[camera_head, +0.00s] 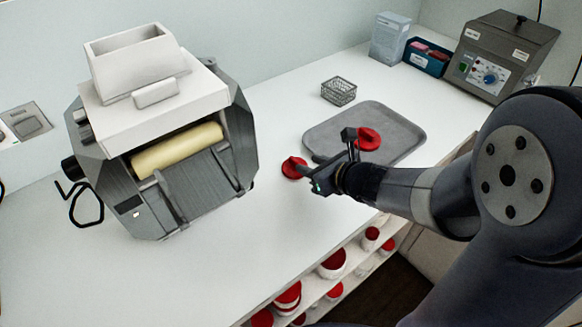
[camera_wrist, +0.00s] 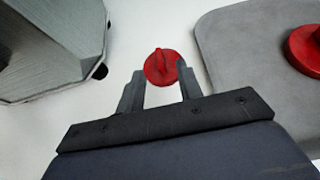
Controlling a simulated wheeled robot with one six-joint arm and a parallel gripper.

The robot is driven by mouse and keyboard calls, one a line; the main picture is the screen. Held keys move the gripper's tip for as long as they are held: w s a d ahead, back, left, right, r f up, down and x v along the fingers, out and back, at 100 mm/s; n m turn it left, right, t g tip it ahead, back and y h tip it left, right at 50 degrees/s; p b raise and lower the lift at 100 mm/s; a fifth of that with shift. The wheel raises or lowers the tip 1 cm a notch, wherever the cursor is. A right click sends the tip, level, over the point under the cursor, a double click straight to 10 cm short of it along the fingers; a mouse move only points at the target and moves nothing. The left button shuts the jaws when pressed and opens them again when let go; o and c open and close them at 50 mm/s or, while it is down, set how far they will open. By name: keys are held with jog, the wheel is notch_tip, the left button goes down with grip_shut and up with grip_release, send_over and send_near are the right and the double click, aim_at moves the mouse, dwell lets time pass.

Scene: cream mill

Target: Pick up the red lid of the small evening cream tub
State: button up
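A round red lid with a raised grip bar (camera_head: 292,168) lies on the white worktop, left of the grey tray. In the wrist view this lid (camera_wrist: 161,68) shows between and just beyond my fingertips. My gripper (camera_head: 309,174) is open and empty, with its fingers (camera_wrist: 160,76) pointing toward the lid; I cannot tell whether they touch it. A second red lid (camera_head: 368,139) is on the tray and shows at the right edge of the wrist view (camera_wrist: 306,50). No label shows which lid belongs to the small evening cream tub.
The grey tray (camera_head: 409,123) lies right of the lid. A steel roller mill (camera_head: 190,190) stands to the left. A wire basket (camera_head: 339,91) stands behind. Red-lidded tubs (camera_head: 332,263) fill shelves below the front edge. The worktop between mill and lid is clear.

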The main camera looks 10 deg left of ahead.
aim_at(297, 162)
jog(key=shift+x, duration=2.9)
jog(key=shift+s+f, duration=0.15)
jog(key=shift+c, duration=0.5)
grip_shut()
